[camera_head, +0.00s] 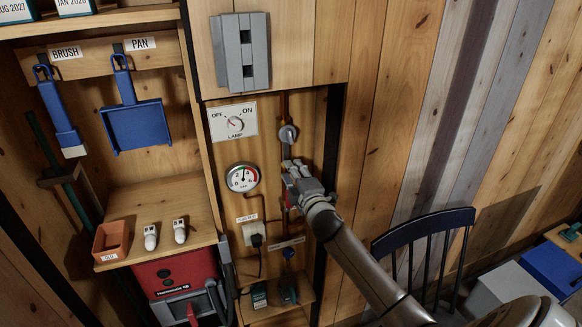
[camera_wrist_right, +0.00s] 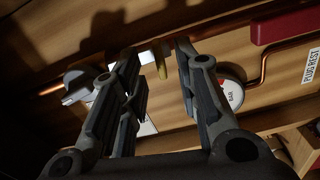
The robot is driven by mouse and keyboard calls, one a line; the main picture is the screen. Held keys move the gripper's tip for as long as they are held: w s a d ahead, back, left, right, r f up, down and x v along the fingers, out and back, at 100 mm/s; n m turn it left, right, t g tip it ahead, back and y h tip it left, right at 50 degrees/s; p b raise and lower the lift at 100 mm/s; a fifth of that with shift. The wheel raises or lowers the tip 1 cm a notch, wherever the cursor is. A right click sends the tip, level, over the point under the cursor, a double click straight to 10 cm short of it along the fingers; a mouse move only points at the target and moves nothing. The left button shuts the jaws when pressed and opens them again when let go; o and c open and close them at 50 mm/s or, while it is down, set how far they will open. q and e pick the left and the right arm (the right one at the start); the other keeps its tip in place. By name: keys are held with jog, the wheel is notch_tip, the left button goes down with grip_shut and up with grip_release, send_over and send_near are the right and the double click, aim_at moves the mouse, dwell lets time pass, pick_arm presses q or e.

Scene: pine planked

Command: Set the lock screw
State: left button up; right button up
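My right gripper (camera_head: 292,172) is at the copper pipe on the back panel, right of the pressure gauge (camera_head: 242,178). In the right wrist view its two fingers (camera_wrist_right: 157,52) stand apart, open. In the head view the gripper hides this spot. My left gripper is not in view.
A grey round knob (camera_head: 288,134) sits on the pipe above my gripper. A lamp switch (camera_head: 234,123) and a plugged socket (camera_head: 254,234) are to the left. A red handle (camera_wrist_right: 285,25) shows in the wrist view. A dark chair (camera_head: 425,240) stands right of my arm.

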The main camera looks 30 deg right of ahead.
jog(key=shift+x, duration=1.05)
grip_shut()
